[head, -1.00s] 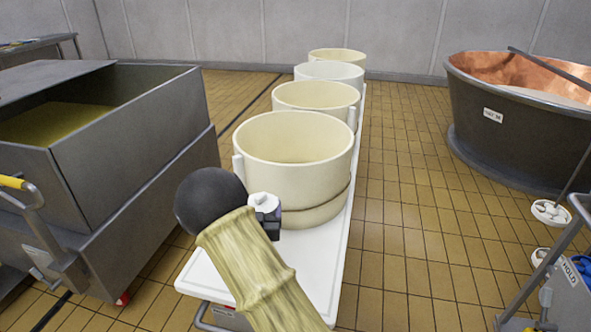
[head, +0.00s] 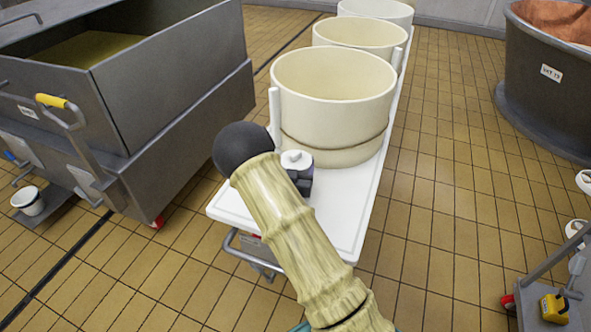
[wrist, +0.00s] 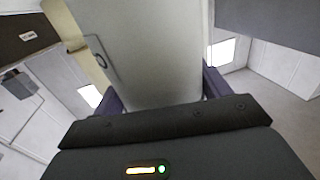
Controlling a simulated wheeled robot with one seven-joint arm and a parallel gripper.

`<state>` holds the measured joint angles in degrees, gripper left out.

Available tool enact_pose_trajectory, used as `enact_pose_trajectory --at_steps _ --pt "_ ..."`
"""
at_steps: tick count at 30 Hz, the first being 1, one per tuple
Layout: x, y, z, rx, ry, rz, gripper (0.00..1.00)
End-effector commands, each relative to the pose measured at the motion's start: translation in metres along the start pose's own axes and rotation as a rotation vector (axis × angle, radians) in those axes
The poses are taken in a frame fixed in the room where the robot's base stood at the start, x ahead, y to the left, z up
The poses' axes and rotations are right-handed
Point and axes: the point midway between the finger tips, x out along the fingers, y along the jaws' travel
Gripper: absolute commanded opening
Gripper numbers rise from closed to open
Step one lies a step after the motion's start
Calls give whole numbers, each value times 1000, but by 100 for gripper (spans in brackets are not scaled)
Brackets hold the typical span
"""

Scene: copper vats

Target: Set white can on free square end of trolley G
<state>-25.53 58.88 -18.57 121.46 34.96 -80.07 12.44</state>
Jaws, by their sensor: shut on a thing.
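The white can (head: 296,158) shows as a small white top beyond my arm in the head view. In the wrist view the can (wrist: 150,50) fills the space between the fingers as a large pale body. My gripper (head: 299,178) is shut on it, mostly hidden behind my arm. A long white-topped trolley (head: 335,218) carries a row of cream tubs, and its near end is bare. The can appears in front of this end, close to the nearest tub; its height above the top is unclear. No letter G is readable.
The nearest cream tub (head: 333,95) stands just beyond the bare end. A grey metal bin wagon (head: 185,110) is at left, with a white bucket (head: 28,200) beside it. A dark copper-lined vat (head: 550,95) stands at right. Tiled floor is open on both sides of the trolley.

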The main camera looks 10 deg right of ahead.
Motion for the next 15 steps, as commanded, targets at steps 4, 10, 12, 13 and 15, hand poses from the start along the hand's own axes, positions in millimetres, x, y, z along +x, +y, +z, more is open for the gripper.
enact_pose_trajectory --at_steps 4,10,12,13,15 --pt "0 0 12 2 2 0 37" --pt "0 0 11 2 3 0 37" --pt "0 0 13 1 2 0 37" --pt "0 0 14 1 2 0 37" --pt "0 0 14 1 1 0 82"
